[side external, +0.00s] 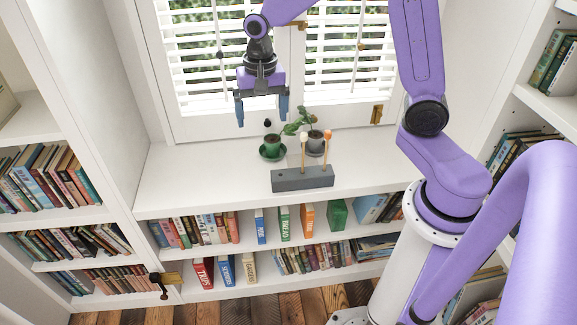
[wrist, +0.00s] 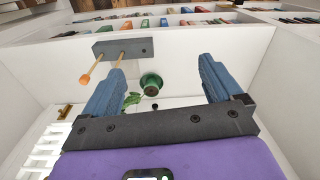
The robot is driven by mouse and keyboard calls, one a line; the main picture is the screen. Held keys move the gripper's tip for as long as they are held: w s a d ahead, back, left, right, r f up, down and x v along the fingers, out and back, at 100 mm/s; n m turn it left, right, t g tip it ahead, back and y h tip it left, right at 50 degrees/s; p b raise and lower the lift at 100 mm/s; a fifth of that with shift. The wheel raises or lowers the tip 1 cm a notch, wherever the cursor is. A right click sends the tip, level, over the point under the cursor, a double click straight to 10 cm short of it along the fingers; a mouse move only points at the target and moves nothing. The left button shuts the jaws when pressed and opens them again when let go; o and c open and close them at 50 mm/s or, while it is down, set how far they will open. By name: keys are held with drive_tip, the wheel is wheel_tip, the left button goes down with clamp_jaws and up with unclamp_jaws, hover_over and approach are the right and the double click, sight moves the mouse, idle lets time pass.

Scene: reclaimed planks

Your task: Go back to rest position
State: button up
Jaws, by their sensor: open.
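My gripper (side external: 262,108) is open and empty. It hangs in the air above the white window-seat shelf, in front of the shuttered window, with its blue fingers pointing down. In the wrist view my gripper (wrist: 160,90) shows its two fingers wide apart with nothing held between them. A green pot (side external: 272,144) stands on the shelf below and a little right of the gripper. The pot also shows between the fingers in the wrist view (wrist: 151,84), well beyond them.
A grey block (side external: 302,180) holding two upright sticks with round tips stands on the shelf. A grey pot with a leafy plant (side external: 314,142) is behind it. Bookcases (side external: 60,180) flank both sides. The shelf's left part is clear.

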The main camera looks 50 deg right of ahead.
drive_tip(key=s+a+r+n, duration=0.1)
drive_tip(key=s+r+n, duration=0.1)
drive_tip(key=s+n, duration=1.7)
drive_tip(key=s, duration=0.6)
drive_tip(key=shift+s+a, duration=0.15)
drive_tip(key=shift+a, duration=0.05)
drive_tip(key=shift+s+d+n, duration=0.15)
drive_tip(key=shift+s+n, duration=0.25)
drive_tip(key=shift+n, duration=0.2)
drive_tip(key=shift+c, duration=0.8)
